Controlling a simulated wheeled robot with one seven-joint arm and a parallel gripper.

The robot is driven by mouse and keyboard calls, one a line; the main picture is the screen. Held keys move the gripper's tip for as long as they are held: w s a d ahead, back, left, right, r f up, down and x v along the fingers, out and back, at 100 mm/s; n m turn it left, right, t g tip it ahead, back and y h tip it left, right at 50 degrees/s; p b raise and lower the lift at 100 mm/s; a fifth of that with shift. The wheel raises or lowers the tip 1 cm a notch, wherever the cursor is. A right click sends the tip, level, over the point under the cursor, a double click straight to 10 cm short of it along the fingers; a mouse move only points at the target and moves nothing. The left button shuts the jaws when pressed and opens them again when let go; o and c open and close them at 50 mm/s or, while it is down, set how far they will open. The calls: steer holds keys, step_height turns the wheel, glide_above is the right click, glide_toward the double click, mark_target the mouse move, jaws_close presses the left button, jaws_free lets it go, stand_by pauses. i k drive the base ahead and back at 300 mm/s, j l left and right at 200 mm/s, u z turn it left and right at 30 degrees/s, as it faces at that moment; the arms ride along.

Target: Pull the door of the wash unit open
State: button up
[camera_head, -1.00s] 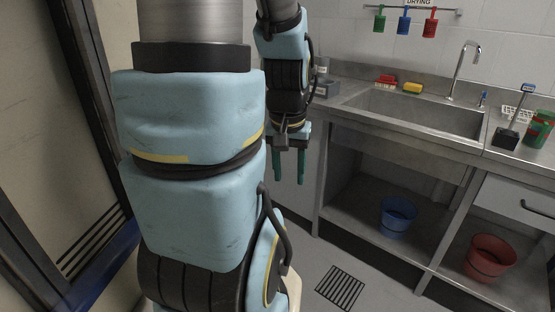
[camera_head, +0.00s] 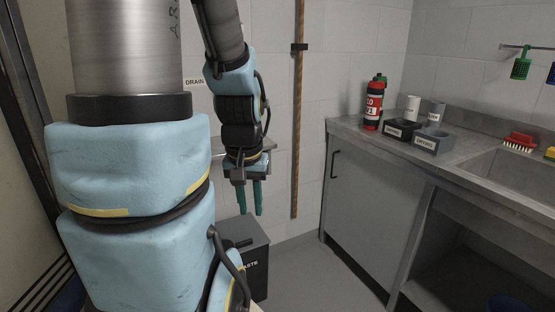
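The wash unit (camera_head: 455,165) is a grey steel counter with a sink, on the right. Its grey door (camera_head: 372,220) is at the unit's left end and looks closed. A black upright bar handle (camera_head: 334,165) is near the door's left edge. My gripper (camera_head: 249,205) hangs with its two green fingers pointing down, left of the door and apart from the handle. The fingers are apart with nothing between them. The door's hinges are not visible.
A dark grey waste bin (camera_head: 252,262) stands on the floor below my gripper. A brown upright pole (camera_head: 299,130) is on the wall behind. A red bottle (camera_head: 373,106) and labelled boxes (camera_head: 433,141) stand on the counter. The floor (camera_head: 325,280) before the door is clear.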

mark_target(373, 203)
steer(key=i+l+u, duration=0.15)
steer(key=l+u, duration=0.15)
steer(key=i+l+u, duration=0.25)
steer(key=l+u, duration=0.3)
steer(key=l, duration=0.15)
steer(key=i+l+u, duration=0.1)
steer(key=l+u, duration=0.15)
steer(key=l, duration=0.7)
steer(key=i+l+u, duration=0.1)
steer(key=l, duration=0.5)
